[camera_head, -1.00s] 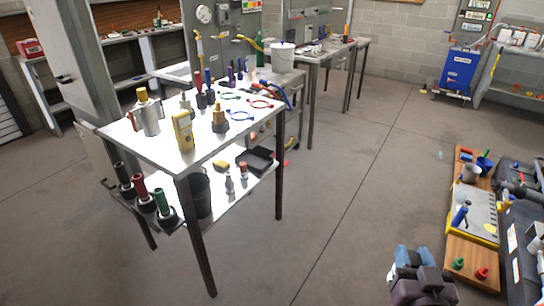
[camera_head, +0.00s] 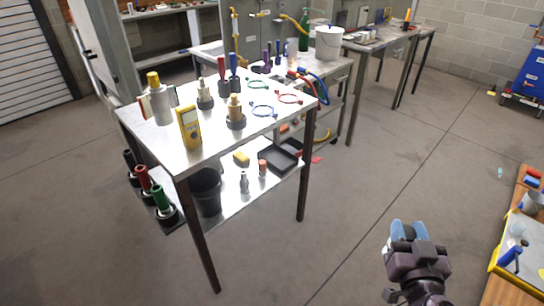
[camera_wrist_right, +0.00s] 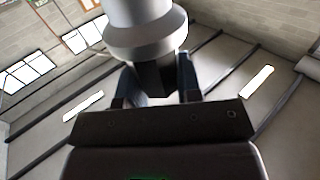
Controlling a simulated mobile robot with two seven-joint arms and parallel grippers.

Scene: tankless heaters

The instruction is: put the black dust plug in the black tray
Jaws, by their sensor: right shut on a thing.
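The black tray (camera_head: 287,153) lies on the lower shelf of the white-topped table, near its right end. My right gripper (camera_head: 408,233) is over the floor to the right of the table, well apart from the tray. In the right wrist view, its two dark fingers (camera_wrist_right: 157,84) are shut on a flanged round piece (camera_wrist_right: 143,30). The piece looks pale grey, with a dark part between the fingers; I cannot tell for sure if it is the black dust plug. In the head view the held piece is not clear. My left gripper is out of view.
The tabletop (camera_head: 215,140) holds a yellow meter (camera_head: 189,128), fittings and coloured rings. A yellow block (camera_head: 241,158), small bottles and a black bin (camera_head: 207,191) are on the lower shelf. A dark table leg (camera_head: 306,165) stands beside the tray. Floor is clear between table and gripper.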

